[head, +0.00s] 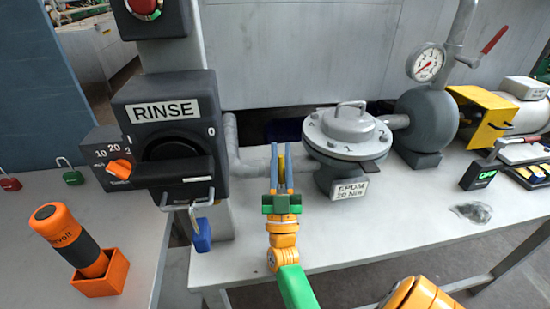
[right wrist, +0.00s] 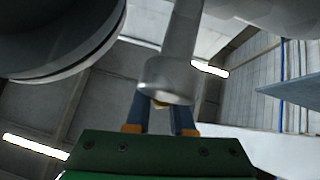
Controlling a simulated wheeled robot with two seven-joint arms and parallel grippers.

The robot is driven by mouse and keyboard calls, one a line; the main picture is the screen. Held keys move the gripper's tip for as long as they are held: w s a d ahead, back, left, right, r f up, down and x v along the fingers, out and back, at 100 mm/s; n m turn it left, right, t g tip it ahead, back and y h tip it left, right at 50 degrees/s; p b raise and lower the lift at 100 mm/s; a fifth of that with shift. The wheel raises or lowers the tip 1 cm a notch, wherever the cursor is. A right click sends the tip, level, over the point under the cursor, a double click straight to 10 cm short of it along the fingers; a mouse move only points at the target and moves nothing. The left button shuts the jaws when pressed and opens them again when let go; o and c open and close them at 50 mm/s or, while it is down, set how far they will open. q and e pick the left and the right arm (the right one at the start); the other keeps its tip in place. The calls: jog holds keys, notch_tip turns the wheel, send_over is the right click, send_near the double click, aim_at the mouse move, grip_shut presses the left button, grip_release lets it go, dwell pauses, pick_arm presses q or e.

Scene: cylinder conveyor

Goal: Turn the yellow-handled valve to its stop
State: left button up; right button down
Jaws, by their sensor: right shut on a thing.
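The valve's yellow handle (head: 282,160) shows as a narrow upright strip between the blue fingers of my right gripper (head: 281,177). The gripper is shut on it, in front of the grey pipe (head: 250,166) that runs towards the flanged pot. Most of the handle and the valve body are hidden by the fingers. My left gripper is not in view.
A dark RINSE switch box (head: 173,135) with a hanging blue padlock (head: 202,235) stands close left. The flanged EPDM pot (head: 345,150) is close right. A gauge (head: 426,63) and a red lever (head: 494,40) are farther right. The front of the white bench (head: 300,245) is mostly clear.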

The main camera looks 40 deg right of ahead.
jog(key=shift+s+d+r+m+g+h, duration=0.1)
jog(key=shift+d+r+m+g+h, duration=0.1)
jog(key=shift+m+g+h, duration=0.45)
jog(key=shift+m, duration=0.25)
jog(key=c, duration=0.8)
grip_release()
jog(key=shift+f, duration=0.1)
jog(key=shift+d, duration=0.1)
jog(key=shift+f, duration=0.2)
